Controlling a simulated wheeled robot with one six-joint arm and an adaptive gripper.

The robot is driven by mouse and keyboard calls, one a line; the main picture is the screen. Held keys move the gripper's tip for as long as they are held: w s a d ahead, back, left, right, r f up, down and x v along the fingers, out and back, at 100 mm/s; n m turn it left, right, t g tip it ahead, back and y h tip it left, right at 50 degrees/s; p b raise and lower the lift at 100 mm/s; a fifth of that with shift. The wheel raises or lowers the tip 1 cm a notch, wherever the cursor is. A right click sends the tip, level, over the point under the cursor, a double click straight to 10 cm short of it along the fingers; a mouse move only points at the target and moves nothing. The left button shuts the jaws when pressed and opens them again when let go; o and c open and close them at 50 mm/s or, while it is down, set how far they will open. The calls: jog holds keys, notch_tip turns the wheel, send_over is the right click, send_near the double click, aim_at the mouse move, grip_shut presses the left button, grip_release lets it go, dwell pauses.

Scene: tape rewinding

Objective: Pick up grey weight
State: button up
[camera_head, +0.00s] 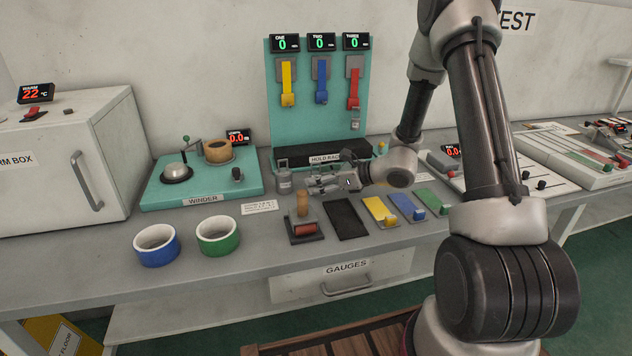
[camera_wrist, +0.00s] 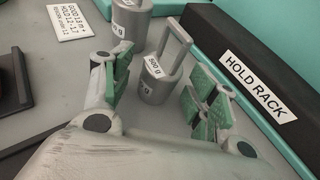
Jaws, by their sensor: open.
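A grey cylindrical weight (camera_wrist: 157,85) with a tall loop handle and a "500 g" label stands upright on the bench in the wrist view. It lies between and just beyond the fingertips of my gripper (camera_wrist: 160,76), which is open. No finger visibly grips it. A second, larger-looking grey weight (camera_wrist: 130,24) stands behind it to the left, cut by the top edge. In the head view my gripper (camera_head: 316,183) points left, low over the bench, close to a grey weight (camera_head: 284,184). I cannot tell whether the gripper hides the other weight there.
The hold rack (camera_wrist: 248,82) runs close along the right in the wrist view. A label card (camera_wrist: 74,20) lies at upper left.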

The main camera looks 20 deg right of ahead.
aim_at(320, 175)
grip_shut()
jog(key=shift+r, duration=0.1)
notch_tip(320, 175, up, 10)
jog(key=shift+f, duration=0.1)
dwell(0.6)
